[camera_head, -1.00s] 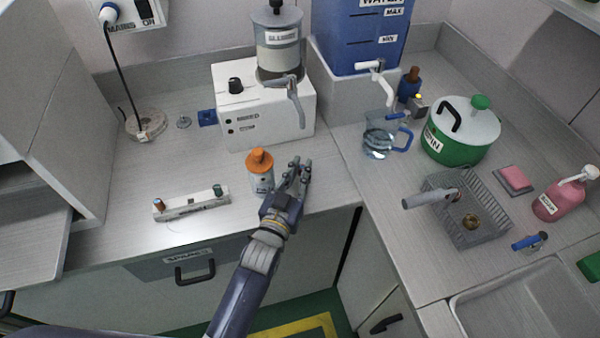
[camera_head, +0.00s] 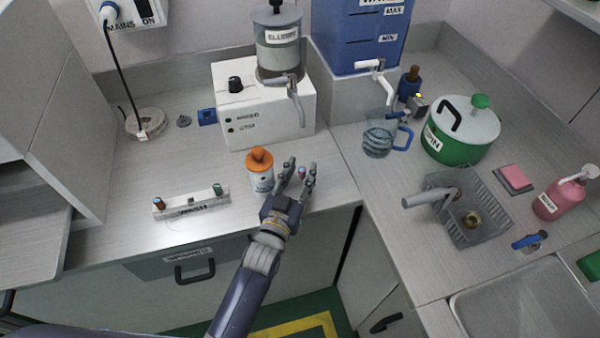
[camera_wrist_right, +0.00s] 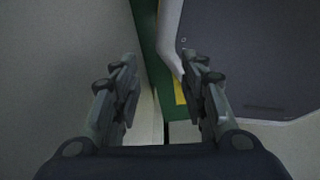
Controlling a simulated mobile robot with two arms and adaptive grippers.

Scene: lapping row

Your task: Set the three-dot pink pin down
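My left gripper (camera_head: 300,174) is over the counter near its front edge, just right of the orange-capped bottle (camera_head: 261,181). Its fingers are spread apart. A tiny reddish-pink top, likely the pink pin (camera_head: 302,173), shows between the fingertips. Its dots are too small to make out, and its lower part is hidden or too small to see. I cannot tell whether it touches a finger. My right gripper (camera_wrist_right: 160,85) shows in the right wrist view, open and empty, with floor and cabinet fronts beyond it.
A white rack (camera_head: 190,205) with a brown-topped and a green-topped pin stands to the left. The white machine (camera_head: 265,115) is behind the gripper. A jug (camera_head: 378,142), a green pot (camera_head: 460,145) and a grey basket (camera_head: 480,235) are on the right.

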